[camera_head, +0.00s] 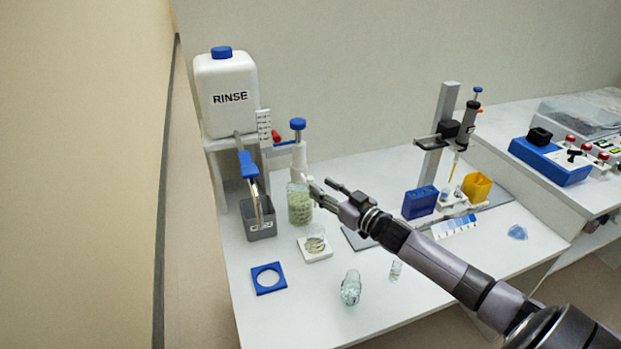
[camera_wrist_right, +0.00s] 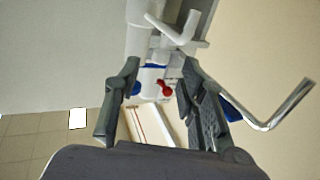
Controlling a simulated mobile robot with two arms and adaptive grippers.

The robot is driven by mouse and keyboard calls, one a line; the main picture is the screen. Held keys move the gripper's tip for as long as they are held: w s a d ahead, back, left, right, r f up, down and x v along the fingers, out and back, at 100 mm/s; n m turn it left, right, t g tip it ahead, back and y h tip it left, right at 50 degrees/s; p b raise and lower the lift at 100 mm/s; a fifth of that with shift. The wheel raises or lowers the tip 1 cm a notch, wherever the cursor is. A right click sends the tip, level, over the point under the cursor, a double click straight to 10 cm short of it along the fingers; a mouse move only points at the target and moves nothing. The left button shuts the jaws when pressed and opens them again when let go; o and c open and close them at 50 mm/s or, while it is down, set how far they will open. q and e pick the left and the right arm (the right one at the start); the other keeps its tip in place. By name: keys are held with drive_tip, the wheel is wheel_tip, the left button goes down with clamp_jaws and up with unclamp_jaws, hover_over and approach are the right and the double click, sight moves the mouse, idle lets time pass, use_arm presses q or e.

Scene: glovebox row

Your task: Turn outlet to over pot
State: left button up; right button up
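The white RINSE container (camera_head: 228,95) with a blue cap stands on a raised white stand. In the head view a bent metal tube with a blue lever (camera_head: 249,165) reaches down at the grey cup (camera_head: 260,222). To its right, a white upright fitting with a blue knob (camera_head: 298,124) has a white spout (camera_head: 302,178) above a glass jar with pale green contents (camera_head: 299,209). Which one is the pot I cannot tell. My right gripper (camera_head: 320,188) is open beside the white spout. In the wrist view its fingers (camera_wrist_right: 160,72) are apart, with white fitting parts beyond. My left gripper is not in view.
A small dish on a white base (camera_head: 318,254), a blue square ring (camera_head: 268,290) and a glass vessel (camera_head: 351,288) stand in front. A red part (camera_head: 276,136) is beside the stand. A pipette stand (camera_head: 437,130) and blue box (camera_head: 420,202) are to the right.

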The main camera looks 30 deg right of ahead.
sight(313, 181)
drive_tip(key=w, duration=0.4)
drive_tip(key=shift+w+a, duration=0.1)
drive_tip(key=shift+a, duration=0.25)
drive_tip(key=shift+w+a, duration=0.15)
drive_tip(key=shift+w, duration=0.65)
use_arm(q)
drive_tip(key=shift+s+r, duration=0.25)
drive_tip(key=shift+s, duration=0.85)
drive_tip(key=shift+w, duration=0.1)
use_arm(e)
drive_tip(key=shift+c, duration=0.3)
drive_tip(key=c, duration=0.3)
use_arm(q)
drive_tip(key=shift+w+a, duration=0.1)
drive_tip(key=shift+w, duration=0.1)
use_arm(e)
clamp_jaws()
